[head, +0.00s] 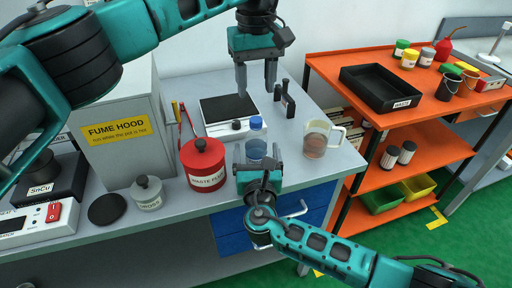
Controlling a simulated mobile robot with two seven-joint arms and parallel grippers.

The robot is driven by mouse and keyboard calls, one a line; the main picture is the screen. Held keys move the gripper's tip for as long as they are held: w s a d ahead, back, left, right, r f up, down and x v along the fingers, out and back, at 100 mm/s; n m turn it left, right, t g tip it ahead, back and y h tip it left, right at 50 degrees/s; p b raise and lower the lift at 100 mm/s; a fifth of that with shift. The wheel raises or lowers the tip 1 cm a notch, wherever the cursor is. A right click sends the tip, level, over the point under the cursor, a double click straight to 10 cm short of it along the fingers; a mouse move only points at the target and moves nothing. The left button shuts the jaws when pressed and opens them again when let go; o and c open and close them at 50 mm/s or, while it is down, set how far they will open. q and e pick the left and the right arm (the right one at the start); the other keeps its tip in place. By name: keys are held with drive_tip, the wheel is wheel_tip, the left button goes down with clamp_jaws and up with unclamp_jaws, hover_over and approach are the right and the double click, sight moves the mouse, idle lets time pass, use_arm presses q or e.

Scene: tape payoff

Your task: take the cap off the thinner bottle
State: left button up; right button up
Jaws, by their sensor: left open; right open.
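The bottle (256,149) is clear with blue contents and stands upright on the grey bench. Its blue cap (256,122) is on its top. No label is readable on it. My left gripper (256,90) points down with its fingers spread, above the cap in the picture and apart from it. My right gripper (257,155) comes from the front. Its open fingers show on either side of the bottle's lower part; I cannot tell whether they touch it. The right gripper hides the bottle's base.
A red waste can (204,168) stands left of the bottle, and a beaker of brown liquid (316,140) right. Behind are a scale (228,108) and black items (288,103). A fume hood (117,135) stands left. An orange shelf cart (430,112) is at the right.

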sight(256, 119)
drive_tip(key=shift+w, duration=0.95)
drive_tip(key=shift+a, duration=0.1)
drive_tip(key=c, duration=1.6)
use_arm(q)
drive_tip(key=m, duration=0.4)
use_arm(e)
clamp_jaws()
use_arm(q)
drive_tip(key=shift+f+m, duration=0.3)
drive_tip(key=shift+f, duration=0.2)
wheel_tip(256, 119, down, 7)
